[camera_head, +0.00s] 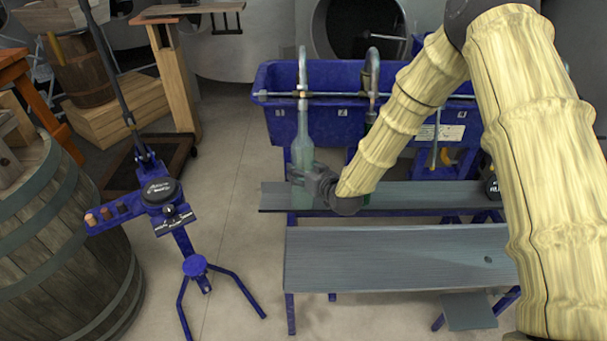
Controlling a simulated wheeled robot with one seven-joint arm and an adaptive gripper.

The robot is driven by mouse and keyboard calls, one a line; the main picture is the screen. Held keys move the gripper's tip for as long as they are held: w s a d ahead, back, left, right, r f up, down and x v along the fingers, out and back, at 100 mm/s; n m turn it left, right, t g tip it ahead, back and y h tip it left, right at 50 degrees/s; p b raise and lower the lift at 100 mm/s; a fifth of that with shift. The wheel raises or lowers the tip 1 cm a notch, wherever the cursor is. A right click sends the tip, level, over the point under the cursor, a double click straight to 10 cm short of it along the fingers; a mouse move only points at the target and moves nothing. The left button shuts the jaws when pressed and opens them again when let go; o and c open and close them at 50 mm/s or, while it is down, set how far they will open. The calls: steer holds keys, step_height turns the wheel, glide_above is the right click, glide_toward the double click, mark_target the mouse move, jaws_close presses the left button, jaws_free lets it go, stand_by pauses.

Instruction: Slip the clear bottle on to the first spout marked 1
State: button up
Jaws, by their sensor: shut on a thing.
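The clear bottle (304,142), pale green and see-through, stands upright at the left end of the blue filler. My gripper (301,176) is shut around its lower body. The first spout (302,62) is a curved metal tube over the label 1, directly above the bottle. The bottle's neck lines up with the spout's down-tube, but I cannot tell how far the tube is inside. The bottle's base is at the upper grey shelf (275,197); I cannot tell whether it touches. My arm hides part of the filler on the right.
A second spout (373,70) hangs close to the right, partly behind my arm. A lower grey bench (380,258) stands in front. A blue corking stand (160,192) and a barrel (60,245) are at the left. Floor between is clear.

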steer(key=shift+w+f, duration=0.1)
steer(key=shift+f, duration=0.1)
steer(key=shift+w+f+n+t+y+b, duration=0.15)
steer(key=shift+w+f+t+b, duration=0.45)
steer(key=shift+b, duration=0.6)
steer(key=shift+w+f+n+t+y+b, duration=0.15)
steer(key=shift+w+f+t+b, duration=0.1)
steer(key=shift+w+b, duration=0.7)
steer(key=b, duration=0.1)
steer(key=w+b, duration=0.1)
steer(key=b, duration=0.1)
steer(key=shift+w+f+t, duration=0.25)
steer(key=shift+f+t, duration=0.1)
steer(key=shift+f, duration=0.05)
steer(key=shift+s+f+b, duration=0.15)
steer(key=shift+f+b, duration=0.4)
steer(key=shift+f, duration=0.4)
steer(key=o, duration=1.4)
